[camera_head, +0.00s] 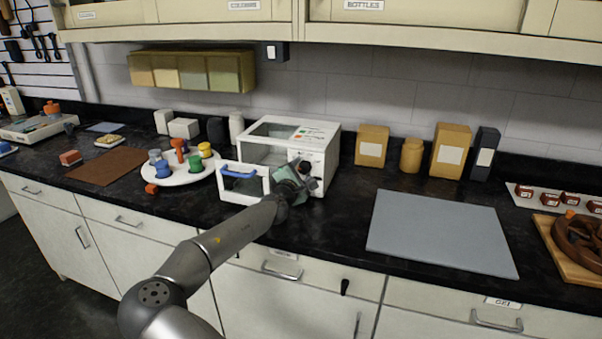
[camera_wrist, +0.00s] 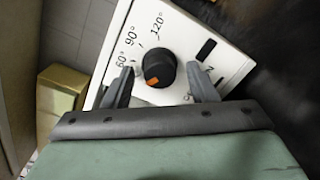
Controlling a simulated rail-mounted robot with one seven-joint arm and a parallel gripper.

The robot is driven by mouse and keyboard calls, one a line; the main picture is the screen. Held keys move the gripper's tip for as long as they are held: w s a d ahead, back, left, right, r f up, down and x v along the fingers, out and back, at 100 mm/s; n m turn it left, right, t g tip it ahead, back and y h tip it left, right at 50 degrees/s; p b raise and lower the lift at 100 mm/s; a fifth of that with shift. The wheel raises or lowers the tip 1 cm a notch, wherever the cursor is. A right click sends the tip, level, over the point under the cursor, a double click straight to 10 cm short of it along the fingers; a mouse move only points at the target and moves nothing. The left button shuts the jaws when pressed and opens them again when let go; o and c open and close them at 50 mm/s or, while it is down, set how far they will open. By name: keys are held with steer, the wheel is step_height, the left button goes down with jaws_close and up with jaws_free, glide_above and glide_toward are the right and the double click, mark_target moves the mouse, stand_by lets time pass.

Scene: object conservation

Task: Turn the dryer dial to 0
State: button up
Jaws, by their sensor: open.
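The dryer (camera_head: 318,136) is a white box with a clear window, standing on the black counter. Its door (camera_head: 240,184) stands open at the front left, with a blue handle. The dial (camera_wrist: 158,68) is a black knob with an orange mark, on the white panel (camera_wrist: 200,38) with 60°, 90° and 120° printed around it. The orange mark lies on the side nearest my gripper; I cannot read which number it points to. My gripper (camera_wrist: 160,88) is open, with one finger on each side of the dial. In the head view my gripper (camera_head: 300,175) partly hides the panel.
A white round tray (camera_head: 180,176) with several coloured pieces stands left of the dryer. Boxes and a jar (camera_head: 411,155) stand to its right at the wall. A grey mat (camera_head: 440,232) lies bare on the right. Upper cabinets (camera_head: 400,38) overhang the counter.

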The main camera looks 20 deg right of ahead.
steer(key=b+v, duration=0.2)
steer(key=v, duration=1.5)
steer(key=shift+s, duration=0.25)
steer(key=shift+a, duration=0.1)
